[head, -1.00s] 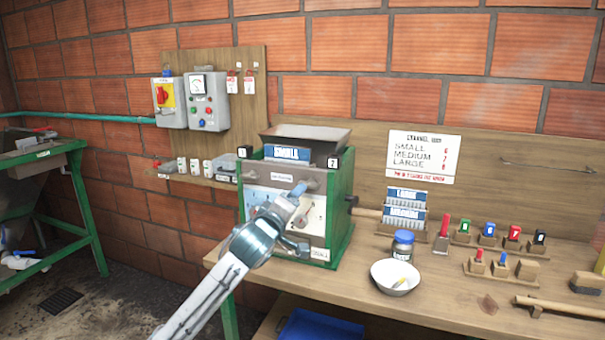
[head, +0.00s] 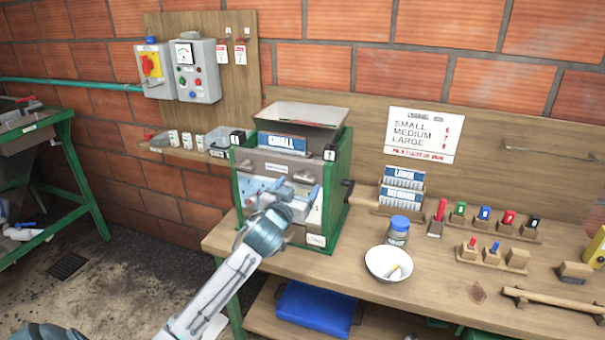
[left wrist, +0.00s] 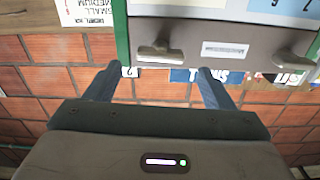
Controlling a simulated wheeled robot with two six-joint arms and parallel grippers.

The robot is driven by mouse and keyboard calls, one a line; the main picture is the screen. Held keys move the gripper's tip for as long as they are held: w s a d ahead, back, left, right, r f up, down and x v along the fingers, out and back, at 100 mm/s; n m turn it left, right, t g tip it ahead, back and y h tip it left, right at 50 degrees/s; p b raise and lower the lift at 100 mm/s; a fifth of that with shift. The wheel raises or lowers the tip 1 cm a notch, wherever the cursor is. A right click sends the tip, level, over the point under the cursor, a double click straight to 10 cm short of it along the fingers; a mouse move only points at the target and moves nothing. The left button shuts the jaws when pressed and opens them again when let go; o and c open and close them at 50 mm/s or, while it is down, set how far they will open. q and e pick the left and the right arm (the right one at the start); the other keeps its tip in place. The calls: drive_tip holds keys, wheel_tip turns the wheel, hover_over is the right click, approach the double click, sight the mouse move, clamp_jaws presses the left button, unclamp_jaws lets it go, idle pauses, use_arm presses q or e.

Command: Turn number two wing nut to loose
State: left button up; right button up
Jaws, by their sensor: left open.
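The green pulper (head: 337,205) stands on the bench with a grey front plate. The number two wing nut (left wrist: 160,54) is a grey bar-shaped knob near the 2 tag (left wrist: 130,71), lying roughly crosswise in the upside-down left wrist view. The number one wing nut (left wrist: 294,63) is at the right edge of the wrist view. My left gripper (left wrist: 155,78) is open, its two blue fingers apart, facing the number two nut with a finger to each side and nothing held.
A hopper (head: 303,114) tops the pulper, with a crank (head: 349,192) at its right. A white bowl (head: 388,265) and a blue-lidded jar (head: 398,230) stand to the right. A blue bin (head: 312,308) is under the bench.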

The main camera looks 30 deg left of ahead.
sight(303, 179)
use_arm(q)
drive_tip(key=shift+p+x, duration=0.6)
drive_tip(key=shift+x, duration=1.5)
drive_tip(key=shift+c, duration=0.5)
drive_tip(key=c, duration=0.9)
drive_tip(key=shift+f+b, duration=0.1)
drive_tip(key=shift+b, duration=0.3)
drive_tip(key=o, duration=1)
drive_tip(key=shift+n, duration=0.3)
drive_tip(key=shift+s, duration=0.1)
